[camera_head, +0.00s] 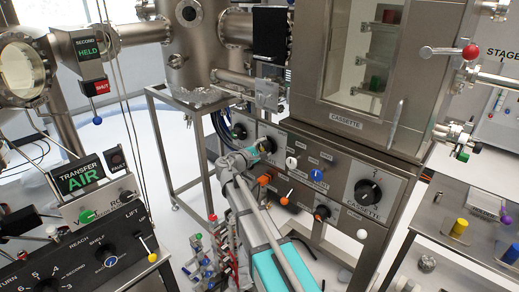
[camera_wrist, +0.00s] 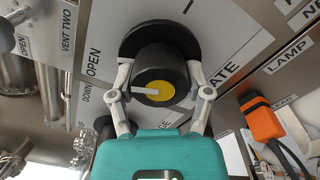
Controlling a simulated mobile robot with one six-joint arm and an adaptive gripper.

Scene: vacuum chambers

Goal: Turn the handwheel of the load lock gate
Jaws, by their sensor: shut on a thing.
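The gate handwheel (camera_wrist: 163,56) is a thick black knob with a yellow cap and a white pointer mark, in front of a larger black disc. It sits on a grey panel with the words OPEN and part of GATE beside it. The white pointer lies nearly level, pointing left in the wrist view. My gripper (camera_wrist: 161,76) has one finger on each side of the knob and is shut on it. In the head view my gripper (camera_head: 262,147) reaches the cabinet's front panel, and my arm hides most of the handwheel there.
In the head view, a white knob (camera_head: 291,163), a blue knob (camera_head: 316,175) and the CASSETTE dial (camera_head: 367,193) lie to the right. A steel frame table (camera_head: 178,93) stands left of my arm.

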